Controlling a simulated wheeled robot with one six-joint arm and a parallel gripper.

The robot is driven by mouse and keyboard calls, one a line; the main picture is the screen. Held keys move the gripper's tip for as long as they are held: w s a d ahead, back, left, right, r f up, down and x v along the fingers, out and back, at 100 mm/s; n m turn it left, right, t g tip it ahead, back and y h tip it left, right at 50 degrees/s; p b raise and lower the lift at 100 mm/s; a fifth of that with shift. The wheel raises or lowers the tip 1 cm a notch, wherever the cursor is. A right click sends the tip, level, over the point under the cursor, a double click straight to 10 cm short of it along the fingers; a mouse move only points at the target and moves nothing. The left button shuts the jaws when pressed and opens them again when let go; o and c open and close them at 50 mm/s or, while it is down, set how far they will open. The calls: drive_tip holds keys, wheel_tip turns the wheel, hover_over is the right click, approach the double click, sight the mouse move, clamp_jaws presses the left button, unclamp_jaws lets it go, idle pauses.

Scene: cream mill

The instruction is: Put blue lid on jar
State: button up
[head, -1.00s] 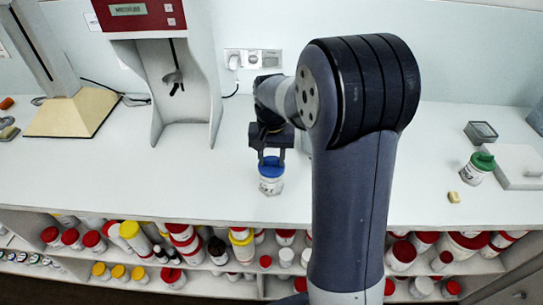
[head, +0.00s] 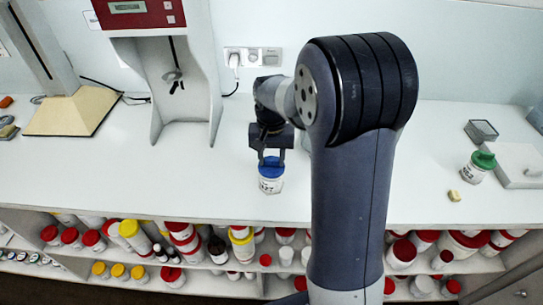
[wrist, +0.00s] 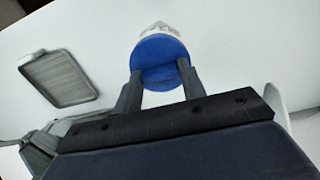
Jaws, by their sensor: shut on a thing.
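The blue lid (head: 271,168) is at the top of a small white jar (head: 270,186) with a dark-printed label, upright near the bench's front edge. My gripper (head: 272,156) points down from above and is shut on the blue lid. In the wrist view the lid (wrist: 160,58) sits between the two fingers, and a bit of the jar (wrist: 158,31) shows beyond it. The lid and jar look in line and touching. I cannot tell how firmly the lid is seated.
A green-lidded jar (head: 477,167), a small yellowish block (head: 454,196) and a grey tray (head: 481,131) stand at the right. A red-topped instrument (head: 190,75) stands behind at the left. Shelves below the bench (head: 120,185) hold several containers. Bench around the jar is mostly clear.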

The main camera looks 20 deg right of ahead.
drive_tip(key=shift+f, duration=0.2)
idle(0.6)
drive_tip(key=o, duration=1.5)
drive_tip(key=shift+r, duration=0.15)
drive_tip(key=shift+r+p, duration=1.8)
drive_tip(key=shift+r, duration=0.4)
clamp_jaws()
